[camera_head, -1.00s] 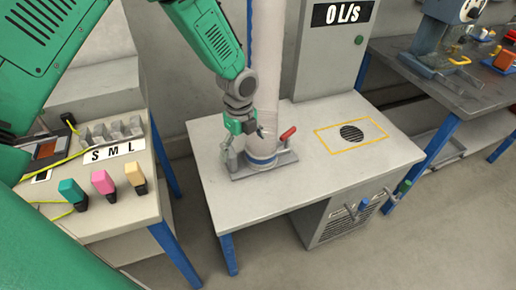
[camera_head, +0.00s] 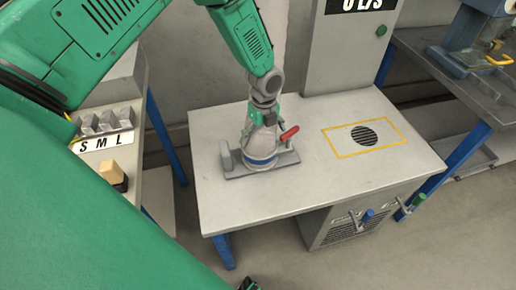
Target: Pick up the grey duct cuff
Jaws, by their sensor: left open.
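The grey duct cuff (camera_head: 258,147) stands upright at the foot of the pale hanging duct (camera_head: 273,28), with a blue band around its lower end. It sits on a grey base plate (camera_head: 237,170) with a red-handled lever (camera_head: 289,133) beside it. My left gripper (camera_head: 262,122) points down at the upper part of the cuff, in front of the duct, and is open. Its fingers are small and overlap the cuff, so I cannot tell whether they touch it. A small dark piece at the bottom edge may be part of my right gripper (camera_head: 247,284).
The white table (camera_head: 235,207) has a yellow-outlined vent (camera_head: 365,135) and free room at its front. A grey cabinet (camera_head: 345,55) stands behind. A side table at left holds grey blocks (camera_head: 107,121) and a beige-tipped plug (camera_head: 113,175). A dark workbench (camera_head: 465,95) stands at right.

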